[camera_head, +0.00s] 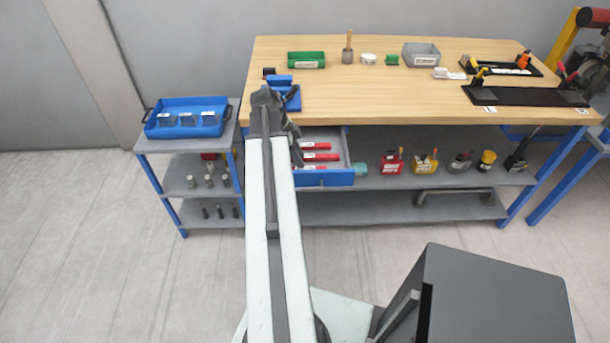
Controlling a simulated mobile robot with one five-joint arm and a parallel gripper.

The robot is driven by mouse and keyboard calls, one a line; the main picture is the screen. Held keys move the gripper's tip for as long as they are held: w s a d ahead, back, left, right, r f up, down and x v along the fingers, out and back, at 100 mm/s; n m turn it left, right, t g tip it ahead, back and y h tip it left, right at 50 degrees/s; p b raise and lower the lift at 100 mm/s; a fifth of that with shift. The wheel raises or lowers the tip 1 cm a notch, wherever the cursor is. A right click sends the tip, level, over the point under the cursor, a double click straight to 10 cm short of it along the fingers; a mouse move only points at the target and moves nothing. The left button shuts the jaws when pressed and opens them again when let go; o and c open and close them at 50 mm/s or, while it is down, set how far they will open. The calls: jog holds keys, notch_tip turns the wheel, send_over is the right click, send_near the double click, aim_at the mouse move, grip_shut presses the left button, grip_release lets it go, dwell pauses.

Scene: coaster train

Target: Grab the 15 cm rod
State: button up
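Red rods with white labels lie in an open grey drawer with a blue front (338,178) under the left part of the workbench. A rear rod (318,145), a middle rod (322,156) and a front rod (312,167) show. Their labels are too small to read, so I cannot tell which is the 15 cm one. My gripper (297,157) is a dark shape at the drawer's left side, close to the rods' left ends. My arm hides part of the drawer. I cannot see whether the fingers are apart or touching a rod.
The wooden bench top (400,95) stands above and behind the drawer. A blue tray (187,118) sits on a grey shelf unit to the left. Open floor lies in front.

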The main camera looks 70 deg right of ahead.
jog(key=b+x, duration=0.5)
jog(key=shift+w+d+f, duration=0.1)
jog(key=shift+w+f, duration=0.1)
jog(key=shift+f, duration=0.05)
jog(key=shift+r, duration=0.2)
grip_shut()
jog(key=shift+r, duration=0.1)
notch_tip(320, 180, up, 10)
jog(key=p, duration=1)
